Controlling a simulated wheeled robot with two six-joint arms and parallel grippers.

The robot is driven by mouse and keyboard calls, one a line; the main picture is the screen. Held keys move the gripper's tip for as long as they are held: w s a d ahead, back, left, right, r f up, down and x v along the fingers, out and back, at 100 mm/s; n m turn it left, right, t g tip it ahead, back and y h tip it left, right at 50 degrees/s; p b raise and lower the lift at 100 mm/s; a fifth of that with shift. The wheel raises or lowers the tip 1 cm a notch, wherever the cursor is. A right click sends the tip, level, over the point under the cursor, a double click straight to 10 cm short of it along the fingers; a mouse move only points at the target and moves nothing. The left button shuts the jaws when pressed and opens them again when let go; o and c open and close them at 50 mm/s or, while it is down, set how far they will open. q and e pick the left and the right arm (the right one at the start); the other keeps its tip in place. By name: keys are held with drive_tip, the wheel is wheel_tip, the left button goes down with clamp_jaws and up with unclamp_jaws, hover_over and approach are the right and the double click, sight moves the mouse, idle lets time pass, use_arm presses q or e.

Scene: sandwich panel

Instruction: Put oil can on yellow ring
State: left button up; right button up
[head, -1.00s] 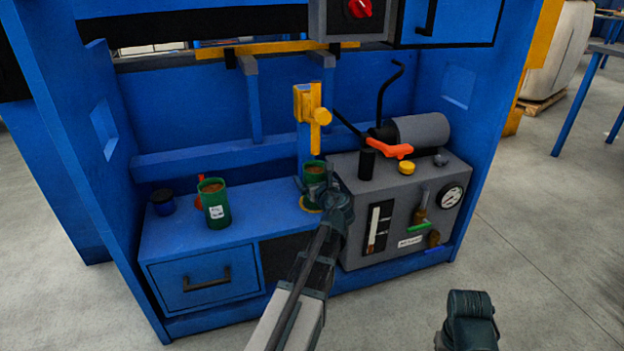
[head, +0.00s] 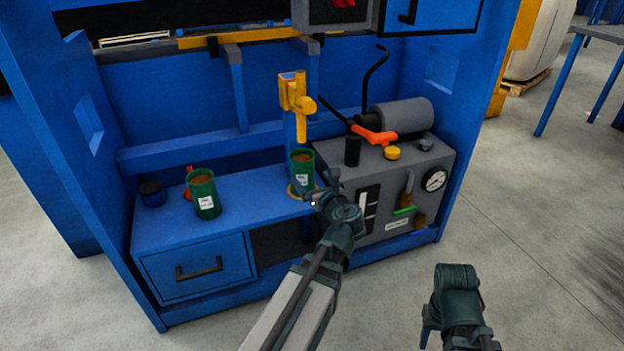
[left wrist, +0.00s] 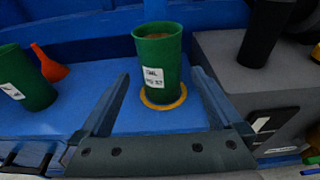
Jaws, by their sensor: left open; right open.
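A green can (head: 302,172) with a white label and brown contents stands upright on the yellow ring (head: 294,192) at the right end of the blue bench. In the left wrist view the can (left wrist: 158,75) stands within the ring (left wrist: 163,103), whose front rim shows. My left gripper (head: 316,192) is open just in front of the can; its fingers (left wrist: 160,82) are apart, with the can beyond them and not gripped. A second, similar green can (head: 204,194) stands further left on the bench. The label wording is too small to read surely. My right gripper (head: 428,335) hangs low in front, empty.
A grey machine box (head: 400,185) with a gauge stands right of the ring, close to my left gripper. A yellow fixture (head: 295,95) hangs above the can. A dark blue jar (head: 152,193) and an orange-red funnel (left wrist: 50,66) are at left. The bench between the cans is clear.

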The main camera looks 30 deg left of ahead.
use_arm(q)
drive_tip(key=s+d+f+n+g+h, duration=0.5)
drive_tip(key=s+d+f+n, duration=0.1)
drive_tip(key=d+f+n, duration=0.55)
drive_tip(key=s+d+f+n+g+h, duration=0.2)
drive_tip(key=s+d+n, duration=0.3)
drive_tip(key=d, duration=0.4)
drive_tip(key=s+d+f+n+g+h, duration=0.3)
drive_tip(key=s+d+n, duration=0.3)
drive_tip(key=s+d, duration=0.2)
drive_tip(key=shift+d+f+h, duration=0.3)
drive_tip(key=shift+d+f, duration=0.2)
drive_tip(key=shift+d, duration=0.15)
wheel_tip(320, 180, up, 56)
drive_tip(key=p, duration=5.6)
drive_tip(key=shift+s, duration=0.15)
